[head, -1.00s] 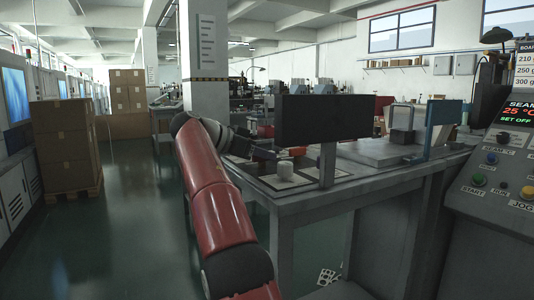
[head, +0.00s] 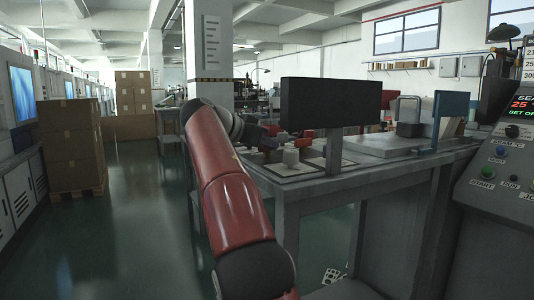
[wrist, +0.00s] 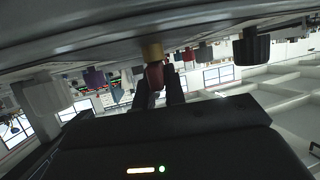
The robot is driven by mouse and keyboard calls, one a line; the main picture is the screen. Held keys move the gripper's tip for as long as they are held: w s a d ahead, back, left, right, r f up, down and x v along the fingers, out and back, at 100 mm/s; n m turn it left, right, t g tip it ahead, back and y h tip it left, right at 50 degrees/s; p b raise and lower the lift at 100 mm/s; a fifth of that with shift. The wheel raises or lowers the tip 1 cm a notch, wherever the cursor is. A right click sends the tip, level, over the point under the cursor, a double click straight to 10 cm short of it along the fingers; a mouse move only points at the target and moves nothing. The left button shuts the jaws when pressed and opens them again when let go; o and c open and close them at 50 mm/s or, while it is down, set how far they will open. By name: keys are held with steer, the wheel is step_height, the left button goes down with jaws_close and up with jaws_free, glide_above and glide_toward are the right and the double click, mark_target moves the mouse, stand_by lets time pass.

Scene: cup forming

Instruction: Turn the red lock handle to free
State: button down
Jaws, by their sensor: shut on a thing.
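The red lock handle (wrist: 155,76) hangs under a brass-coloured collar (wrist: 152,51) near the middle of the wrist view. My gripper (wrist: 160,94) is shut on it, with dark fingers on both sides of the red part. The handle's lower end is partly hidden between the fingers. The wrist picture is strongly tilted, so I cannot tell the handle's exact angle. In the head view my red arm reaches to the bench, and the gripper is small and dark behind the black screen's left side; the handle cannot be made out clearly there.
A control console (head: 505,195) stands at right. Stacked cartons (head: 70,145) stand at left. The floor (head: 145,215) between is clear.

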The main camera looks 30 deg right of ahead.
steer(key=n+t+y+b, duration=0.2)
steer(key=n+t+b, duration=0.1)
steer(key=n+t, duration=0.1)
steer(key=shift+s+t+b, duration=0.1)
steer(key=shift+t+b, duration=0.25)
steer(key=shift+t, duration=0.05)
steer(key=shift+r+n+t+y, duration=0.1)
steer(key=shift+n+t+y, duration=1.25)
steer(key=shift+n, duration=0.45)
steer(key=shift+y, duration=0.25)
steer(key=c, duration=1.5)
jaws_free()
steer(key=shift+o, duration=0.2)
steer(key=b+v, duration=0.1)
steer(key=v, duration=0.6)
steer(key=shift+s+a, duration=0.15)
steer(key=shift+s, duration=0.1)
